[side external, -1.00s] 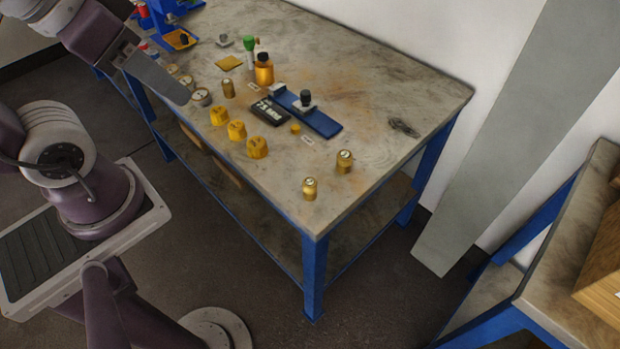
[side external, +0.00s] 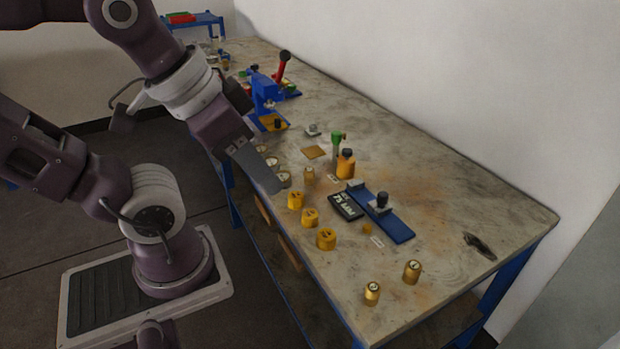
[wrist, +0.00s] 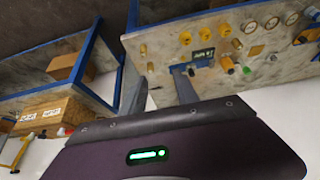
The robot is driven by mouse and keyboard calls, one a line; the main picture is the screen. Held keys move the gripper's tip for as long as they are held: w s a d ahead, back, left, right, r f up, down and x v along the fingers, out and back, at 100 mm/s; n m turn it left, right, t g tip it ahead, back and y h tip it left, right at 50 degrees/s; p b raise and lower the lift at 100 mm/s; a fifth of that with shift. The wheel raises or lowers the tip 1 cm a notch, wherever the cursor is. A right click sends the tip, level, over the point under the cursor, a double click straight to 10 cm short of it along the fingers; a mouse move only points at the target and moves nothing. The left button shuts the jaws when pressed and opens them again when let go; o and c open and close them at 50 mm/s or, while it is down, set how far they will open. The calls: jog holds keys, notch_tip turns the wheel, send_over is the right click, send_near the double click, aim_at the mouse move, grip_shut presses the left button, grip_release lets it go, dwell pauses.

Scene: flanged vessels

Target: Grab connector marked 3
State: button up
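Three yellow connectors stand in a row on the workbench in the side view: a far one (side external: 295,200), a middle one (side external: 310,217) and a near one (side external: 326,238). They have dark marks on them, too small to read, so I cannot tell which is marked 3. They also show small in the wrist view, one of them at the left of their row (wrist: 185,38). My gripper (wrist: 157,67) seems open and empty, with two grey fingers apart in the wrist view. In the side view its grey end (side external: 270,183) is near the bench's left edge, left of the connectors.
Brass cylinders (side external: 412,271) stand at the near end of the workbench (side external: 470,215). A blue fixture (side external: 395,225), a black display (side external: 346,206) and an orange bottle (side external: 346,164) are right of the connectors. Round gauges (side external: 284,179) and a blue press (side external: 264,95) lie farther back.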

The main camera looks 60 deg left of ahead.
jog(key=o, duration=0.4)
jog(key=shift+o, duration=0.2)
